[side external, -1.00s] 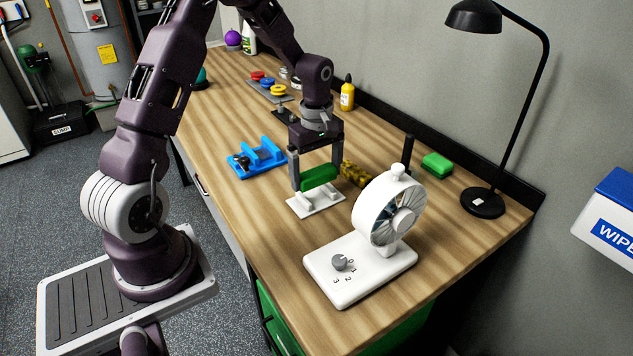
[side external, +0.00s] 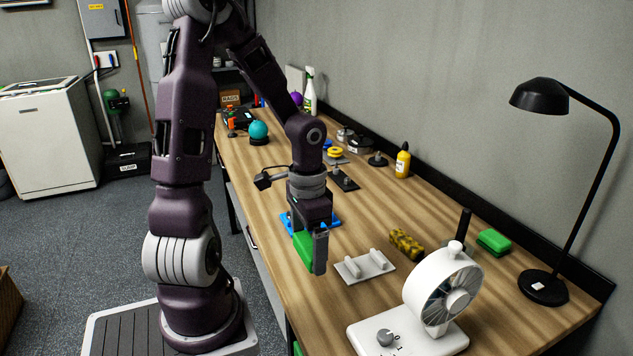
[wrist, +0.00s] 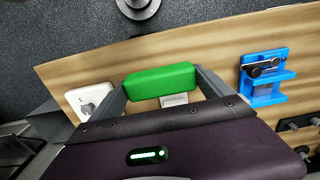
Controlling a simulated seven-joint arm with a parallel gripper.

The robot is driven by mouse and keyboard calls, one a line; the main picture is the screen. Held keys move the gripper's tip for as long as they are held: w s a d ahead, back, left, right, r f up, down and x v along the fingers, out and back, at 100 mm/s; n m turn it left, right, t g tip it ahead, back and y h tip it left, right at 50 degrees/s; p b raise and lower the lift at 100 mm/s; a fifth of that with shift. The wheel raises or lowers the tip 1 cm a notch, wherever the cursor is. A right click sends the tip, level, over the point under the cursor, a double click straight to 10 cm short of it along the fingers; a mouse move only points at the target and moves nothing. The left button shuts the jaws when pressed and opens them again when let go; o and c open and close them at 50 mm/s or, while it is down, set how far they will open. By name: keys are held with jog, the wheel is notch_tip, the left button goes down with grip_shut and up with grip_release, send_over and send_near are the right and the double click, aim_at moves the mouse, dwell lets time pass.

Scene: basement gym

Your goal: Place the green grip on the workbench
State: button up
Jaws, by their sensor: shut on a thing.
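My gripper (side external: 310,256) is shut on the green grip (side external: 303,246), a block that I hold above the near side of the wooden workbench (side external: 395,215). In the wrist view the green grip (wrist: 160,82) spans between my two fingers. In the side view one finger covers part of it. The white cradle (side external: 352,271) with two raised supports is empty, to the right of my gripper. Part of the cradle shows below the grip in the wrist view (wrist: 175,100).
A blue fixture (side external: 330,222) is partly hidden behind my gripper. A yellow-black grip (side external: 406,243), white fan (side external: 440,290), green block (side external: 494,240) and lamp (side external: 543,287) are to the right. Bare wood lies between the cradle and the yellow bottle (side external: 402,162).

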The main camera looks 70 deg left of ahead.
aim_at(309, 291)
notch_tip(309, 291, down, 10)
jog(key=shift+r, duration=0.15)
jog(key=o, duration=1.3)
notch_tip(309, 291, up, 12)
jog(key=shift+f, duration=0.1)
jog(key=s+d+r+t, duration=0.2)
jog(key=s+d+r, duration=0.1)
jog(key=d+r, duration=0.4)
jog(key=s+d+r+t, duration=0.3)
jog(key=s+d+r, duration=0.1)
jog(key=d+r, duration=0.3)
jog(key=shift+s+d+r+t, duration=0.15)
jog(key=shift+s+r+t, duration=0.05)
jog(key=shift+r+t, duration=0.1)
